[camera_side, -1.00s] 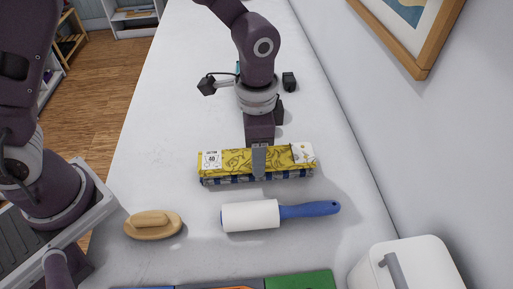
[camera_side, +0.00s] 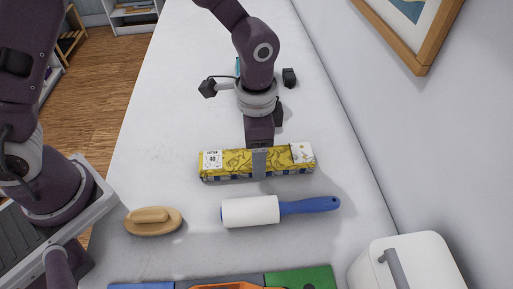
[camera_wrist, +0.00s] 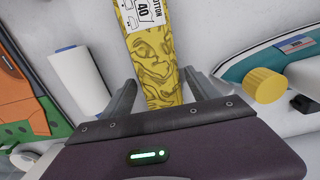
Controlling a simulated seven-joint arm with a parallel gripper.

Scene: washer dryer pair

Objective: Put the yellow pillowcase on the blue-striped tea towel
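The yellow pillowcase (camera_side: 228,162) is a long folded bundle with a white label, lying crosswise on the counter. It also shows between the fingers in the wrist view (camera_wrist: 160,60). The blue-striped tea towel (camera_side: 215,179) shows as a thin checked blue-white strip directly under the pillowcase; the rest of it is hidden. My gripper (camera_side: 259,164) points down over the middle of the bundle, with one finger against its front side.
A lint roller (camera_side: 250,211) with a blue handle and a wooden brush (camera_side: 152,221) lie in front of the bundle. A coloured mat (camera_side: 300,279) is at the near edge, a white bin (camera_side: 410,264) at the right. A teal-and-white object (camera_wrist: 245,65) stands behind my gripper.

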